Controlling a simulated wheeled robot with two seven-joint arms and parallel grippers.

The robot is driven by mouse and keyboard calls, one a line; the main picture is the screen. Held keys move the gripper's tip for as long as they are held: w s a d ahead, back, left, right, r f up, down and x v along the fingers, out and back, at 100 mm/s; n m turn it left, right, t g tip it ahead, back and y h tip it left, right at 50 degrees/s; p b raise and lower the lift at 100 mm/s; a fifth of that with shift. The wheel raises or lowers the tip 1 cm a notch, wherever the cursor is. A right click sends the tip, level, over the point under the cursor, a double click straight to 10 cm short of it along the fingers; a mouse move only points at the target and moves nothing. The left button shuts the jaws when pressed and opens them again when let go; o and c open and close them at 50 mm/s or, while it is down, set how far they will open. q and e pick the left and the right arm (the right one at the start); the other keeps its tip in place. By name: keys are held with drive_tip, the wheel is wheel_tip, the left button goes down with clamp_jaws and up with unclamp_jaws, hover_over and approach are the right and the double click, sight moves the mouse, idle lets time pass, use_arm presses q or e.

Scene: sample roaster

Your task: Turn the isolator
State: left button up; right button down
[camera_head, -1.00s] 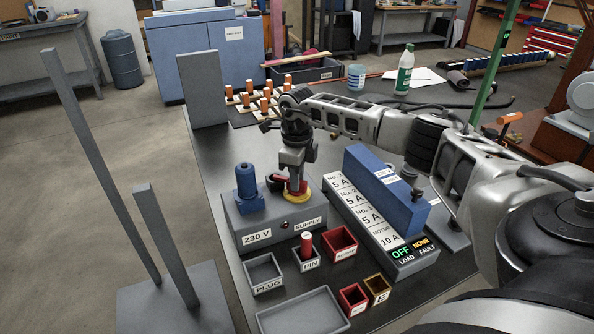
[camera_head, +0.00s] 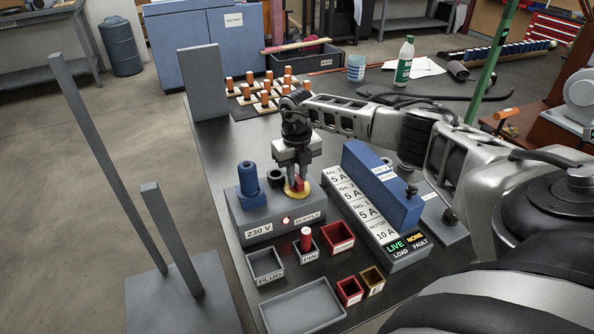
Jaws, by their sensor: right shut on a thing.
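The isolator is a red handle (camera_head: 299,184) on a yellow round plate (camera_head: 302,195), on top of the grey supply box (camera_head: 258,214) marked 230 V. My right gripper (camera_head: 297,183) points down from above and is shut on the red handle, partly hiding it. The handle appears to point toward the front of the box. A red lamp (camera_head: 285,220) on the box front is lit. The display (camera_head: 404,244) on the fuse unit reads LIVE in green for load and NONE in yellow for fault. My left gripper is not in view.
A blue plug (camera_head: 249,180) stands left of the isolator. The long blue-topped fuse unit (camera_head: 382,188) stands close on the right. Small labelled trays, including the PLUG tray (camera_head: 266,264), and a red pin (camera_head: 306,236) lie in front. Orange-topped pieces (camera_head: 265,88) stand behind.

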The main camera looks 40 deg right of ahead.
sight(297, 177)
drive_tip(key=shift+w+m, duration=0.1)
drive_tip(key=shift+m, duration=0.2)
drive_tip(key=c, duration=1.3)
unclamp_jaws()
wheel_tip(297, 177, up, 16)
drive_tip(key=shift+r, duration=0.1)
